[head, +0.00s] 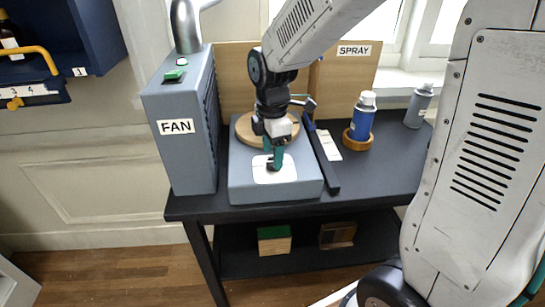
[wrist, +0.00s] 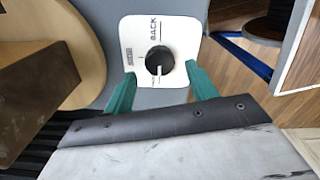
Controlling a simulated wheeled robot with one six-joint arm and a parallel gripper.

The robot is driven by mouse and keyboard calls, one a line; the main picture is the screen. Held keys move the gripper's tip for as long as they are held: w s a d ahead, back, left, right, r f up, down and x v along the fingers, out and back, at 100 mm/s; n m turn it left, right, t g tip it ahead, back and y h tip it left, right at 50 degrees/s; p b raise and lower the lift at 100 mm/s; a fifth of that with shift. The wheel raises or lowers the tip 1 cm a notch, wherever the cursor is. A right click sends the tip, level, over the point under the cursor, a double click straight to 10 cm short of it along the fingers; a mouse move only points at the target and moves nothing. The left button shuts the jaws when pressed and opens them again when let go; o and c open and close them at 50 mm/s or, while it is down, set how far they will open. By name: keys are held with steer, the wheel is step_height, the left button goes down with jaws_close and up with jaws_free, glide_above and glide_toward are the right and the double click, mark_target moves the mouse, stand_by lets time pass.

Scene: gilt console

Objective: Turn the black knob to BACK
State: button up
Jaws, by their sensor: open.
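The black knob (wrist: 159,60) sits on a white plate (wrist: 135,32) in the wrist view. A white pointer line on it points toward the bottom of that picture. The word BACK is printed sideways above the knob; a small boxed label left of it is too small to read. In the head view the white plate (head: 285,177) lies on top of a grey box (head: 275,190), with the knob hidden behind my gripper (head: 274,160). My gripper (wrist: 160,72) is open, its teal fingers on either side of the knob, with gaps visible between fingers and knob.
A round wooden disc (head: 245,127) lies behind the plate. A tall grey FAN box (head: 185,140) stands close on the left. A blue spray can (head: 362,120) and grey can (head: 417,107) stand right.

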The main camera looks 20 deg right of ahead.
steer(key=shift+f, duration=1.25)
steer(key=c, duration=1)
